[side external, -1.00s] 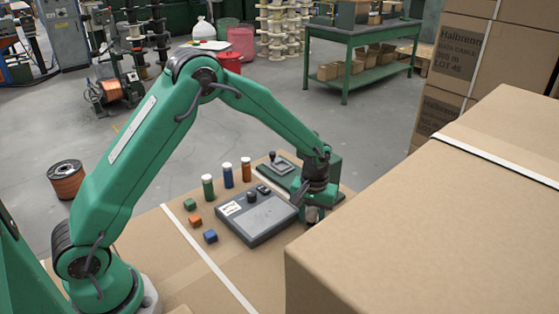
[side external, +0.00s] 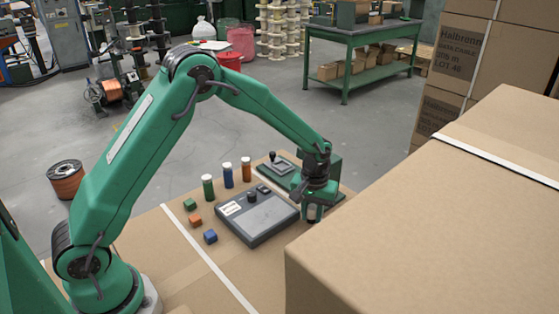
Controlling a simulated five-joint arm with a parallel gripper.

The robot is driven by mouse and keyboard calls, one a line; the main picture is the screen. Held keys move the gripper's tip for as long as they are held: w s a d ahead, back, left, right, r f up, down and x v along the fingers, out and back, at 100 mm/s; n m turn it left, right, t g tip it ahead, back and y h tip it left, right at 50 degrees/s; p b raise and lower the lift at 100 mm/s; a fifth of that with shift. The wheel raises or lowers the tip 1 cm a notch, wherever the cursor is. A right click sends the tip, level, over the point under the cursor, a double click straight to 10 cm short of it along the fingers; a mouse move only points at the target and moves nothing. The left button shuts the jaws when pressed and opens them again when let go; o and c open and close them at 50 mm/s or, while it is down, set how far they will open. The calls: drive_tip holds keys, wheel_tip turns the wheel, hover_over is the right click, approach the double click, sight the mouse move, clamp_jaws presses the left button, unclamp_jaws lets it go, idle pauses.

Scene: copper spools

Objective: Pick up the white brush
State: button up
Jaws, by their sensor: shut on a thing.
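My gripper (side external: 312,215) is at the right side of the cardboard work surface (side external: 180,262), just right of the grey control box. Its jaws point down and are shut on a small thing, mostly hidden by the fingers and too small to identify. I cannot make out a white brush anywhere else. The big box in front may hide part of the area.
The grey control box (side external: 262,218) lies left of my gripper. Green, orange and blue cubes (side external: 210,236) and three white-capped bottles (side external: 227,176) stand further left. A green device (side external: 285,168) is behind. A large cardboard box (side external: 430,220) blocks the front right.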

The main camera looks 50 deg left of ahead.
sight(313, 207)
drive_tip(key=r, duration=0.3)
drive_tip(key=shift+d+r, duration=0.2)
drive_tip(key=shift+r, duration=0.05)
drive_tip(key=s+d+r, duration=0.6)
drive_tip(key=s+d, duration=0.1)
drive_tip(key=d, duration=0.1)
drive_tip(key=shift+d+r, duration=0.25)
drive_tip(key=shift+d, duration=0.15)
drive_tip(key=shift+s, duration=0.1)
drive_tip(key=o, duration=0.4)
drive_tip(key=c, duration=0.3)
